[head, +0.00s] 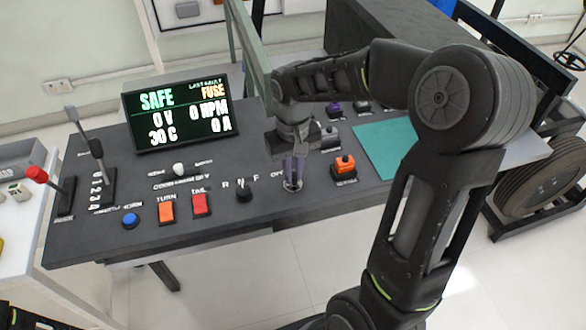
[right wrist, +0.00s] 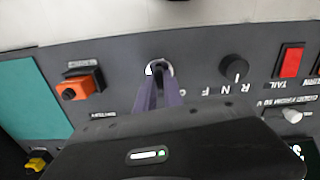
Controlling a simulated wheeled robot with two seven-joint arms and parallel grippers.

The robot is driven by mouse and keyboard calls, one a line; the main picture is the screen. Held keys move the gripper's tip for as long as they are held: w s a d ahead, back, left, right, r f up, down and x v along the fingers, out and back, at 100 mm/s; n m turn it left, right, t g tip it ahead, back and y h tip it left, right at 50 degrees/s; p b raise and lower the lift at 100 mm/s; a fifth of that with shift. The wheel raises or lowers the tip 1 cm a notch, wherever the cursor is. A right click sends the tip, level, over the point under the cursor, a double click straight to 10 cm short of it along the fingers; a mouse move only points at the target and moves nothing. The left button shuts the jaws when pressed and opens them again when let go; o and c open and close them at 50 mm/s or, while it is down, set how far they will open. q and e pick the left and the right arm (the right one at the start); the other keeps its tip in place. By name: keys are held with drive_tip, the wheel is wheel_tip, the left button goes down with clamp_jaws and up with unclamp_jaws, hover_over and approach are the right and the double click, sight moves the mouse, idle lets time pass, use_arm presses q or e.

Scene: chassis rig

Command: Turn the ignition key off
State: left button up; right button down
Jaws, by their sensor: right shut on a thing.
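The ignition switch (right wrist: 158,68) is a round silver-rimmed lock on the dark console, also at the right gripper's tips in the head view (head: 292,187). My right gripper (head: 293,172) reaches down onto it from above. Its purple fingers, also in the right wrist view (right wrist: 160,90), are close together, shut on the ignition key. The fingers hide most of the key, so I cannot tell its exact angle. My left gripper is not in view.
The console (head: 240,222) carries a screen (head: 178,113) reading SAFE, FUSE, 0 V and 0 RPM. An R-N-F knob (head: 244,190) and red TAIL switch (head: 200,204) are left of the key. An orange button (head: 345,165) and teal mat (head: 385,148) are to its right.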

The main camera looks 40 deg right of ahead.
drive_tip(key=shift+n, duration=2.3)
drive_tip(key=c, duration=1.5)
unclamp_jaws()
drive_tip(key=shift+o, duration=0.2)
drive_tip(key=shift+r, duration=0.1)
wheel_tip(320, 180, up, 8)
drive_tip(key=shift+f, duration=0.15)
